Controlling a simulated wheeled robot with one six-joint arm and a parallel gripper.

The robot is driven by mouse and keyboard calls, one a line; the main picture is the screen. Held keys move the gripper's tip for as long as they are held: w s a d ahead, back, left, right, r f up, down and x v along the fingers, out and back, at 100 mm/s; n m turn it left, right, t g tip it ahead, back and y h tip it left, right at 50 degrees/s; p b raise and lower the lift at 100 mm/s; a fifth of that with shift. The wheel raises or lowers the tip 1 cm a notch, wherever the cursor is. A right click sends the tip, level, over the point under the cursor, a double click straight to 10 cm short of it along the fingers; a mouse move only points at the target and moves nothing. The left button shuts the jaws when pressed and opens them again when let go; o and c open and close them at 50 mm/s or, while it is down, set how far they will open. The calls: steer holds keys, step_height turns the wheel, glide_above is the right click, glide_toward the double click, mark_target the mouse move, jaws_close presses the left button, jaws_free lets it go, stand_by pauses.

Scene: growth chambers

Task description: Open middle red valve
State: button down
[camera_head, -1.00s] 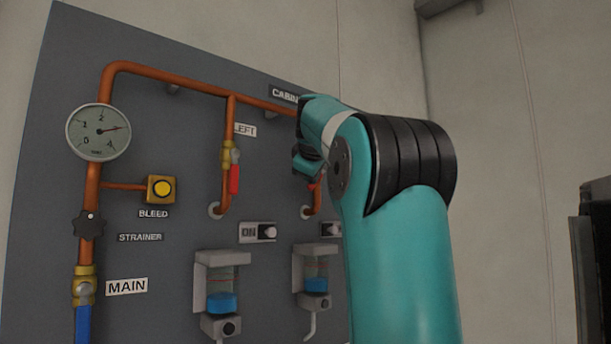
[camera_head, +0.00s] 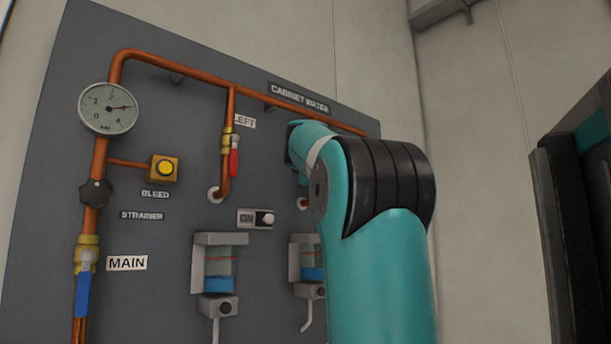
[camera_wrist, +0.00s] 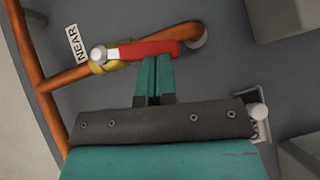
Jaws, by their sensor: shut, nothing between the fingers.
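In the wrist view, a valve with a red lever (camera_wrist: 150,49) sits on a copper branch pipe (camera_wrist: 65,78). The lever lies roughly along the pipe, its pivot end at the left over a brass body (camera_wrist: 108,67). A tag beside it (camera_wrist: 77,44) seems to read NEAR. My gripper (camera_wrist: 154,62) is shut and empty, its fingertips at the lower side of the lever. I cannot tell whether they touch it. In the head view my arm hides this valve and the gripper tips. The left valve's red lever (camera_head: 234,156) hangs down along its pipe.
A grey panel (camera_head: 150,245) carries the copper header pipe, a gauge (camera_head: 108,108), a yellow bleed button (camera_head: 164,168) and a blue main lever (camera_head: 83,293). Switches and sight bottles (camera_head: 219,267) project below the valves. A dark cabinet (camera_head: 575,210) stands at the right.

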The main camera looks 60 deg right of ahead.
steer(key=shift+s+d+f+n+t+h+b, duration=0.25)
steer(key=shift+d+f+n+h+b, duration=0.45)
steer(key=shift+b, duration=0.55)
steer(key=shift+r, duration=0.25)
steer(key=shift+a, duration=0.1)
steer(key=b+v, duration=0.5)
steer(key=v, duration=1.2)
steer(key=shift+f+b, duration=0.3)
steer(key=shift+f, duration=0.05)
steer(key=shift+a, duration=0.1)
steer(key=shift+s+a, duration=0.1)
